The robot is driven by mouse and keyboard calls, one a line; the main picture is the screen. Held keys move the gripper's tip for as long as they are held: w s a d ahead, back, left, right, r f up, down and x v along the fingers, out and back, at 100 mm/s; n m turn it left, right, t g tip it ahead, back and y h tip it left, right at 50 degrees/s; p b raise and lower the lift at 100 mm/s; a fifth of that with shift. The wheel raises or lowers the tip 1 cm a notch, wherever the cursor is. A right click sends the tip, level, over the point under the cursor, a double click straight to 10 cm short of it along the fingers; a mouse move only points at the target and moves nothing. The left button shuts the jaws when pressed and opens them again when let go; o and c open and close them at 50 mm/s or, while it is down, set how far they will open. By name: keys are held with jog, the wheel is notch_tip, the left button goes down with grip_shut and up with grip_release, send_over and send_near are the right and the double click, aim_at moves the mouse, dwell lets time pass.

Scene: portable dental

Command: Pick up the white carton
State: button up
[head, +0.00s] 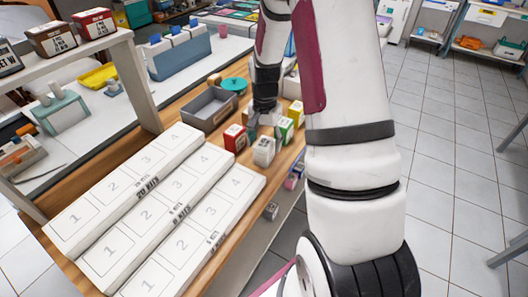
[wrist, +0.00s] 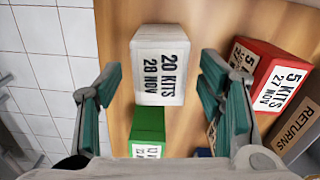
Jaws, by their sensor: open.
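The white carton (wrist: 160,62) stands on the wooden bench top, with a label reading 20 KITS 28 NOV facing the wrist camera. In the head view the white carton (head: 263,151) is at the front of a small group of cartons. My gripper (wrist: 160,72) is open and empty, its teal-padded fingers spread to the left and right of the carton in the wrist view. The fingers appear apart from it, and their height above the bench is hard to tell. In the head view my gripper (head: 265,126) is partly hidden among the cartons.
A red carton (wrist: 272,72) is close to the right finger, and a green carton (wrist: 148,124) is just below the white one. A RETURNS box (wrist: 298,143) is at the right. Long white numbered strips (head: 125,190) and a grey tray (head: 207,108) share the bench.

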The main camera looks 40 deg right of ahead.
notch_tip(320, 180, down, 5)
jog(key=shift+a+f, duration=0.1)
dwell(0.3)
jog(key=c, duration=1.3)
